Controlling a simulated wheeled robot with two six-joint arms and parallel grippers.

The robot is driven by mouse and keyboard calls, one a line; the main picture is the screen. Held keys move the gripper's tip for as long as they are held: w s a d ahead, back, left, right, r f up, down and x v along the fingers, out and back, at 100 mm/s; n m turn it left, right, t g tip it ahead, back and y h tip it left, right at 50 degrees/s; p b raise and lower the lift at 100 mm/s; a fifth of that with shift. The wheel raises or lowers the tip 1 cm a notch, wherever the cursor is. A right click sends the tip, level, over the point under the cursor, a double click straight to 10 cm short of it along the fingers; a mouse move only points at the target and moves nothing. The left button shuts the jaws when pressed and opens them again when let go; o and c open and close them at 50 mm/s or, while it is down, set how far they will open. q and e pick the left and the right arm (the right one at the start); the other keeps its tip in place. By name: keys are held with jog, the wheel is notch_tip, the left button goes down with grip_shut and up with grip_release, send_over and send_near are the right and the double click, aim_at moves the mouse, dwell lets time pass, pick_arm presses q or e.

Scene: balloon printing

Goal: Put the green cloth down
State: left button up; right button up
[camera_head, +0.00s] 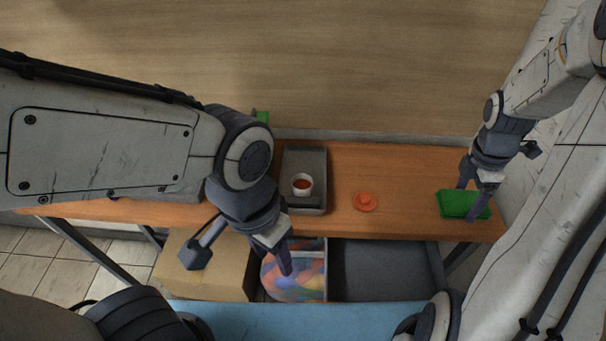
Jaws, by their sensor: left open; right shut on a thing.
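The green cloth (453,203), a flat rectangular pad, is at the right end of the orange-brown wooden table (400,180). My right gripper (469,199) is shut on it, with its fingers along the cloth's upper and lower right parts. I cannot tell whether the cloth touches the tabletop. My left gripper (240,264) is open and empty, in front of the table's front edge, with its fingers spread over the cardboard box and the balloon container.
A grey tray (304,156) holds a white cup (302,185) of reddish liquid. An orange-red lid-like disc (364,202) lies right of it. In front are a cardboard box (205,275), colourful balloons (300,282) and an empty dark grey bin (380,270). The table between disc and cloth is clear.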

jog(key=shift+s+d, duration=0.1)
jog(key=p, duration=0.3)
send_over(424, 197)
notch_tip(424, 197, down, 7)
jog(key=shift+r, duration=0.1)
jog(key=f, duration=0.4)
jog(key=shift+a, duration=0.2)
jog(key=shift+f, duration=0.1)
